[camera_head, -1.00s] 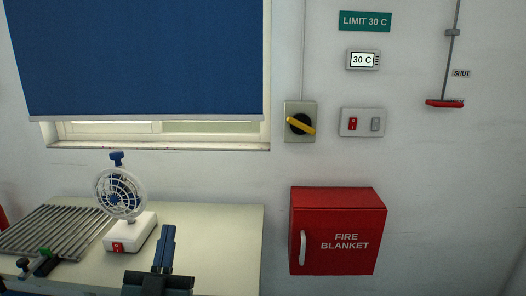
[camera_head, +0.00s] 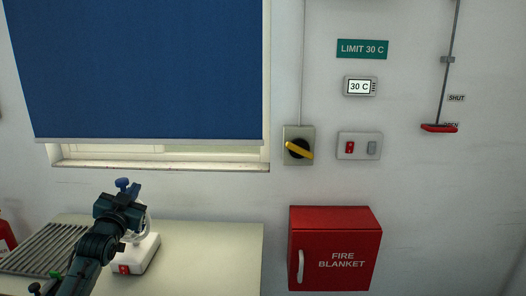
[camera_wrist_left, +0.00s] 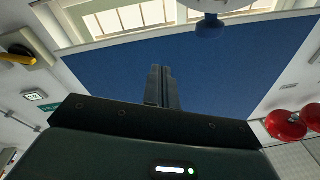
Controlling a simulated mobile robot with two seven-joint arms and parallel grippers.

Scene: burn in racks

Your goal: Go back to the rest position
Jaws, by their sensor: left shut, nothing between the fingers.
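My left gripper (camera_head: 133,190) is raised in front of the small fan, with its arm coming up from the lower left. Its two fingers (camera_wrist_left: 163,86) are together and empty in the left wrist view. The fan's white base (camera_head: 137,255) stands on the bench, and my gripper hides most of the fan's round head. I cannot tell whether gripper and fan touch. My right gripper is not in view.
The pale bench (camera_head: 215,255) is clear right of the fan; a slatted metal rack (camera_head: 42,248) lies at its left. A red fire blanket box (camera_head: 335,235) hangs on the wall. Red rounded objects (camera_wrist_left: 285,125) show at right in the left wrist view.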

